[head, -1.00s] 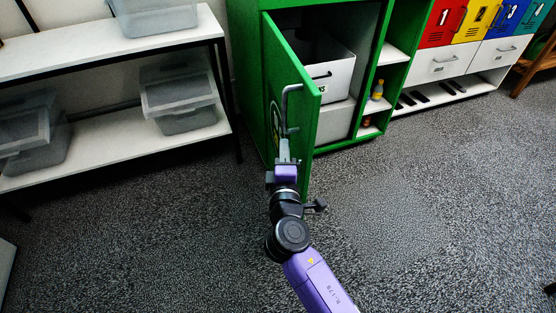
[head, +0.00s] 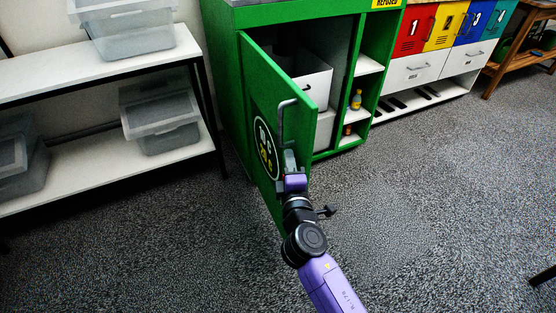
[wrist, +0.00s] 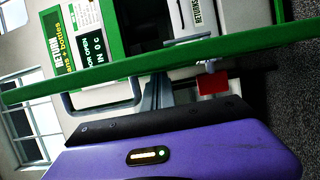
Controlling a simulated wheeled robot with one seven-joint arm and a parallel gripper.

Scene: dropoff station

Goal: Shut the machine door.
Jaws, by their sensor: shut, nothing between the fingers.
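The machine is a green cabinet (head: 222,85) with a dark grey top. Its green door (head: 258,82) stands part open, hinged at the left and swung out towards me. A round black, white and yellow emblem is on its outer face. A grey bar handle (head: 281,122) is fixed near the door's free edge. My gripper (head: 289,158) is at the lower end of the handle, close to the door's outer face; contact is hard to tell. In the wrist view the fingers (wrist: 157,94) are together and empty, beside the handle (wrist: 95,105) and the door edge (wrist: 180,54).
White bins (head: 312,82) stand inside the machine, back from the doorway. A white shelf unit (head: 70,180) with clear plastic boxes stands to the left. Coloured lockers (head: 440,35) are at the back right. The carpet (head: 400,200) in front and to the right is clear.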

